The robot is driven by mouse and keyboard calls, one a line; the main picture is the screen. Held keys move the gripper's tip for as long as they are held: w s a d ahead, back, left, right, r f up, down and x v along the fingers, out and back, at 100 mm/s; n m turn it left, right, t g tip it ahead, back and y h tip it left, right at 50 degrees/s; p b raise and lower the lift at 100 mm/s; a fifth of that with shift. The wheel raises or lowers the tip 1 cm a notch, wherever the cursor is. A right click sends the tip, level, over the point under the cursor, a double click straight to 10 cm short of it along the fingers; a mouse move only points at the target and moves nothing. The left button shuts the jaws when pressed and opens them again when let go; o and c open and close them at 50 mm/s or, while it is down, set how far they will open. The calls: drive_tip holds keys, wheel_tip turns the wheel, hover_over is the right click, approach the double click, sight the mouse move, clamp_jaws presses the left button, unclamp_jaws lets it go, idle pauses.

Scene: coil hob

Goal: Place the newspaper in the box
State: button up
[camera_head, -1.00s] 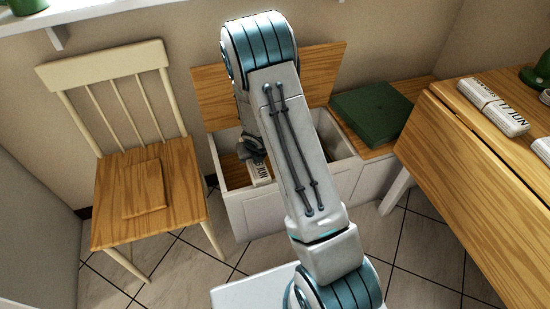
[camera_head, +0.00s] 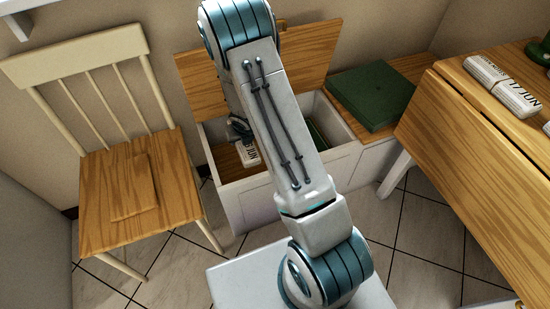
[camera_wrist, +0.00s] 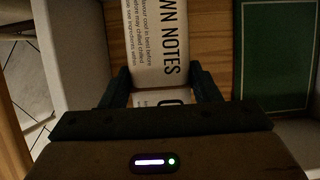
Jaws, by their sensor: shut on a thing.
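The box (camera_head: 229,199) is a white bench compartment with its wooden lid tipped up behind it and a wooden floor inside. My gripper (camera_head: 241,127) is inside its opening, at the left part. It is shut on a rolled white newspaper (camera_head: 248,154) with black print. The wrist view shows the newspaper (camera_wrist: 155,45) between the fingers (camera_wrist: 163,82), above or on the wooden floor; I cannot tell if it touches. Another rolled newspaper (camera_head: 502,86) lies on the wooden table at right. My arm hides part of the box.
A flat green item (camera_wrist: 275,55) lies inside the box, right of the held newspaper. A green cushion-like block (camera_head: 370,96) sits on the bench right of the opening. A cream chair (camera_head: 100,205) stands at left, and the wooden table (camera_head: 470,150) at right.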

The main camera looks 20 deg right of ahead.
wheel_tip(320, 180, down, 14)
drive_tip(key=b, duration=0.6)
drive_tip(key=shift+f, duration=0.15)
drive_tip(key=o, duration=1.1)
